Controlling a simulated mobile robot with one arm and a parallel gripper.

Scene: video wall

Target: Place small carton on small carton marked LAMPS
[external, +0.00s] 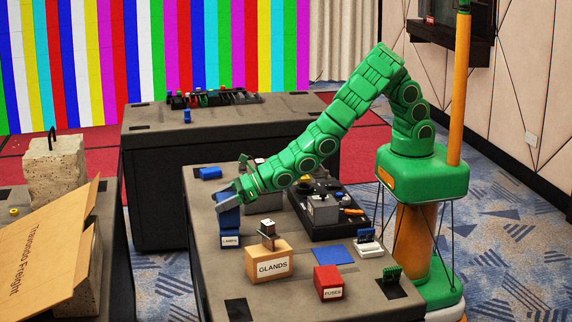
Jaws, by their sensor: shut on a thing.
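A small blue carton with a white label marked LAMPS (230,241) stands near the left edge of the near table. My gripper (236,196), at the end of the green arm, is shut on another small blue carton (229,215). The held carton is directly above the LAMPS carton, and the two look in line. I cannot tell whether they touch or a slight gap is left. The gripper's fingers partly hide the top of the held carton.
A tan GLANDS carton (268,263) with a small grey object on top stands close by at the right front. A red FUSES carton (328,281), a blue flat piece (333,254) and a black tray (330,222) of parts stand further right. A blue block (210,172) lies behind.

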